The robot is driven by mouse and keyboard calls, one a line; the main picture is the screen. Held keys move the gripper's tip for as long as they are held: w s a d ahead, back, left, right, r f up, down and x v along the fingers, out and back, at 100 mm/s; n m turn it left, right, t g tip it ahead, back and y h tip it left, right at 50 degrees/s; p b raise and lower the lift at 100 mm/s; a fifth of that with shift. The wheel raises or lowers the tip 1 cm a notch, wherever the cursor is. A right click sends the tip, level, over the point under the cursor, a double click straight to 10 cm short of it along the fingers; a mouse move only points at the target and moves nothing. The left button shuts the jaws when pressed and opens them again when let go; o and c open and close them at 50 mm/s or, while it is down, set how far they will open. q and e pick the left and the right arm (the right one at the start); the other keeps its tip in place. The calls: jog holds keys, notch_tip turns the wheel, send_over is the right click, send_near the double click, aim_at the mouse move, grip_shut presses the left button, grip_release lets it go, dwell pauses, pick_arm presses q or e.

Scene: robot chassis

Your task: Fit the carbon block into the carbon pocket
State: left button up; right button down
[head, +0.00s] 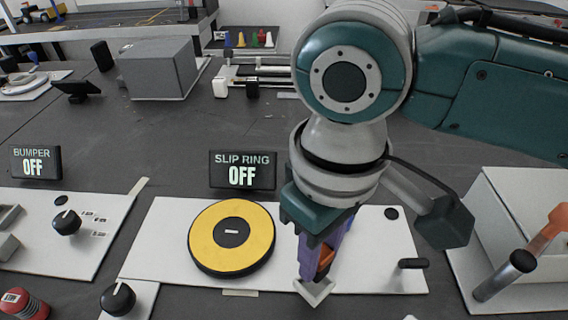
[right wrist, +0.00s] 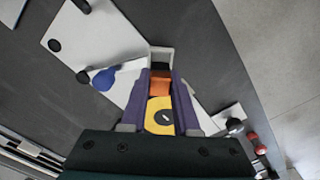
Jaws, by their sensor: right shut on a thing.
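My right gripper (head: 325,257) points down over the white slip ring panel (head: 170,220), its purple fingers shut on an orange piece (head: 325,262), which I take to be the carbon block. The orange piece also shows between the fingers in the right wrist view (right wrist: 159,87). A small white bracket (head: 314,292), apparently the carbon pocket, is at the fingertips and also shows in the right wrist view (right wrist: 162,54). The block is close to the bracket; I cannot tell whether it is inside. My left gripper is not in view.
A yellow disc (head: 230,237) with a black hub is left of my gripper. The slip ring sign (head: 242,171) reads OFF. A black knob (head: 118,298) stands at the front left, and a white box with a grey-and-orange lever (head: 515,265) at the right. A blue object (right wrist: 106,80) lies near the bracket.

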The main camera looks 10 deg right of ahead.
aim_at(319, 268)
notch_tip(319, 268, down, 3)
jog(key=shift+s+f+b, duration=0.1)
jog(key=shift+b, duration=0.25)
jog(key=shift+f, duration=0.15)
jog(key=shift+f, duration=0.15)
jog(key=c, duration=0.7)
grip_release()
jog(key=shift+o, duration=0.2)
